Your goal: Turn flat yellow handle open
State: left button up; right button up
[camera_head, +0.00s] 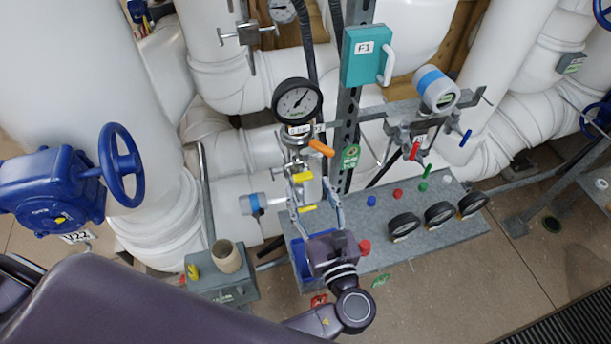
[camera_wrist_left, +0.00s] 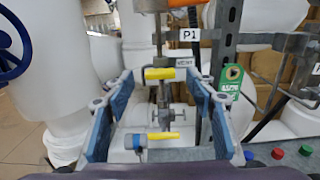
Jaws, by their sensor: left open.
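Two yellow handles are on the valve pipework below the round gauge (camera_head: 297,101). The upper yellow handle (camera_head: 302,177) lies crosswise; it also shows in the left wrist view (camera_wrist_left: 165,74), between the fingertips. The lower yellow handle (camera_head: 306,208) shows farther down in the left wrist view (camera_wrist_left: 163,135). I cannot tell which one the task means. My left gripper (camera_head: 310,186) is open, its blue-grey fingers (camera_wrist_left: 160,77) pointing at the valve, one on each side of the upper handle. Contact with it is not clear. My right gripper is not in view.
An orange handle (camera_head: 321,148) sits just above the yellow ones. A metal post (camera_head: 346,120) with a teal box (camera_head: 367,56) stands to the right. A grey bench (camera_head: 420,245) holds black gauges (camera_head: 438,215) and coloured caps. A blue handwheel (camera_head: 121,164) is at left.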

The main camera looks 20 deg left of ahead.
aim_at(305, 179)
pick_arm(q)
jog(key=x, duration=0.2)
jog(key=shift+w+a+r+p, duration=0.1)
jog(key=shift+w+a+p, duration=0.1)
jog(key=shift+p, duration=0.15)
jog(key=shift+w+a, duration=0.2)
jog(key=shift+w, duration=0.25)
jog(key=c, duration=1.2)
jog(key=shift+o, duration=0.2)
